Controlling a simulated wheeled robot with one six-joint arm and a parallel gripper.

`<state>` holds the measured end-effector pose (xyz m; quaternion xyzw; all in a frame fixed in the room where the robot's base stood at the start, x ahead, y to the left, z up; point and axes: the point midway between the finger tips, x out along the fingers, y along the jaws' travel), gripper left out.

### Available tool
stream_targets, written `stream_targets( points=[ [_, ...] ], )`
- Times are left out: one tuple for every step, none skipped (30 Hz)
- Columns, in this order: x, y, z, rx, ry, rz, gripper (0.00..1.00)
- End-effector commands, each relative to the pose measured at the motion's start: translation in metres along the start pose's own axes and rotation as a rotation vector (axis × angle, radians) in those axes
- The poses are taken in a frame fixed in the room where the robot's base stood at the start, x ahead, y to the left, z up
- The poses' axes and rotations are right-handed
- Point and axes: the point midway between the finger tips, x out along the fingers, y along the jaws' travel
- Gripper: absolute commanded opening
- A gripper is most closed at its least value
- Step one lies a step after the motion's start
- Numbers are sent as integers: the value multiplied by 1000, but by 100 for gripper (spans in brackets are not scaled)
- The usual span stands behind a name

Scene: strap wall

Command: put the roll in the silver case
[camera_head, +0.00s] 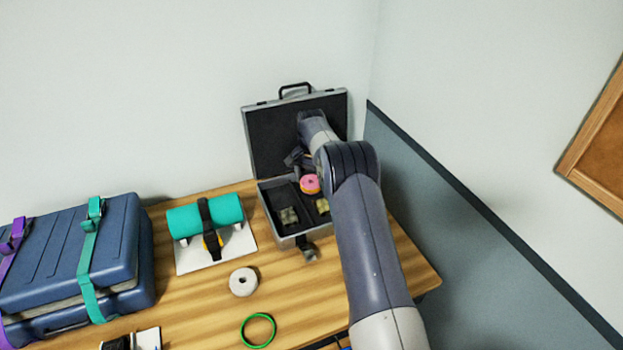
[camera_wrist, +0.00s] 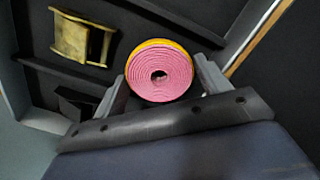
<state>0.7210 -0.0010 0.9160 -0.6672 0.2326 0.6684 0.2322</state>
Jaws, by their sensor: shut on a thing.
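The pink roll (camera_head: 310,184) with a yellow outer edge is over the open silver case (camera_head: 283,243) in the head view. In the wrist view the roll (camera_wrist: 160,72) shows its spiral end between the two fingers of my gripper (camera_wrist: 162,84), which is shut on it. The case stands at the back right of the table, lid upright, dark lining inside. My arm hides part of the case's right side. I cannot tell whether the roll touches the case floor.
A teal roll (camera_head: 180,221) is strapped on a white plate left of the case. A white ring-shaped roll (camera_head: 243,282) and a green ring (camera_head: 258,331) lie in front. A blue strapped suitcase (camera_head: 60,262) fills the left. A wall (camera_head: 440,210) stands close on the right.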

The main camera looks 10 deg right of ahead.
Motion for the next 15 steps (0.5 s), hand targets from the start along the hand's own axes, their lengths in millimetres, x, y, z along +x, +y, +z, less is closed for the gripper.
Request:
stream_targets(
  points=[
    [2, 0, 0, 0, 1, -1, 63],
    [4, 0, 0, 0, 1, -1, 63],
    [4, 0, 0, 0, 2, -1, 63],
    [5, 0, 0, 0, 2, -1, 63],
    [5, 0, 0, 0, 2, -1, 63],
    [5, 0, 0, 0, 2, -1, 63],
    [5, 0, 0, 0, 2, -1, 63],
    [5, 0, 0, 0, 2, -1, 63],
    [5, 0, 0, 0, 2, -1, 63],
    [5, 0, 0, 0, 2, -1, 63],
    [6, 0, 0, 0, 2, -1, 63],
    [8, 0, 0, 0, 1, -1, 63],
    [9, 0, 0, 0, 1, -1, 63],
    [8, 0, 0, 0, 1, -1, 73],
    [8, 0, 0, 0, 1, -1, 76]
  ],
)
